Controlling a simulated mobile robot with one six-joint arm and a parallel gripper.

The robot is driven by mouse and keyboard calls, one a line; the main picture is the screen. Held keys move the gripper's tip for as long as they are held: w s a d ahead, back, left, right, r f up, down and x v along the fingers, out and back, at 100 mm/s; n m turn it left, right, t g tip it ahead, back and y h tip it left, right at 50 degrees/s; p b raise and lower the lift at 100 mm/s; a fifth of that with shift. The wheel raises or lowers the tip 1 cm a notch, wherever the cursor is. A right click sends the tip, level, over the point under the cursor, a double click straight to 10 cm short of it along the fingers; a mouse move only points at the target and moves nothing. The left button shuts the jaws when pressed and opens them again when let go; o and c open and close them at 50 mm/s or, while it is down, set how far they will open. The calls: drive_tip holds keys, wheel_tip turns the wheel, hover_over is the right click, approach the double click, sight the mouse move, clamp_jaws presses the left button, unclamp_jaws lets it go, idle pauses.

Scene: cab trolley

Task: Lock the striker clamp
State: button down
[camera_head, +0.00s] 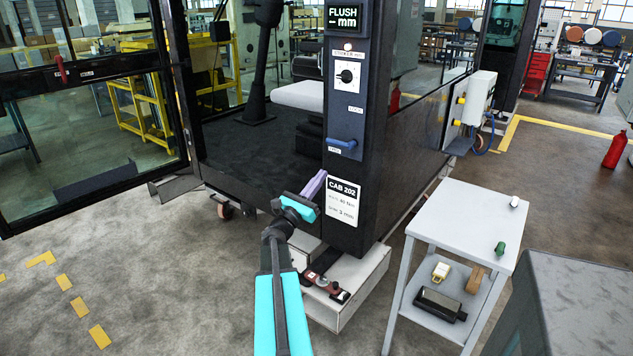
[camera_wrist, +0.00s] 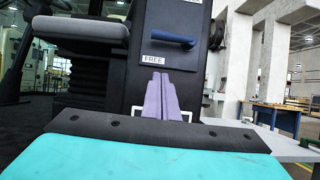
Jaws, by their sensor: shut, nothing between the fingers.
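The striker clamp's blue lever (camera_head: 343,143) is on the front of the dark cab pillar (camera_head: 346,215). It lies about horizontal, just above the FREE label (camera_head: 334,151); a LOCK label (camera_head: 355,110) sits higher up. The lever also shows in the wrist view (camera_wrist: 172,39), above the FREE label (camera_wrist: 152,59). My gripper (camera_head: 316,181) has purple fingers, shut and empty, pointing up below and left of the lever in the head view. In the wrist view the fingertips (camera_wrist: 158,78) are below the lever, apart from it in the picture. The striker itself I cannot make out.
Above the lever are a rotary knob (camera_head: 346,76) and a display (camera_head: 342,17) reading FLUSH and mm. A CAB 202 card (camera_head: 343,202) is beside my gripper. The glazed cab door (camera_head: 90,120) stands open at left. A grey trolley (camera_head: 462,225) stands at right.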

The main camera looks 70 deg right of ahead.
sight(340, 143)
drive_tip(key=p+x, duration=0.1)
drive_tip(key=x, duration=0.5)
drive_tip(key=shift+d+r, duration=0.2)
drive_tip(key=shift+d, duration=0.1)
drive_tip(key=r, duration=0.1)
drive_tip(key=r+p, duration=0.1)
drive_tip(key=r, duration=0.2)
drive_tip(key=shift+a+p, duration=0.3)
drive_tip(key=shift+a, duration=0.05)
drive_tip(key=shift+s, duration=0.2)
drive_tip(key=shift+m, duration=0.3)
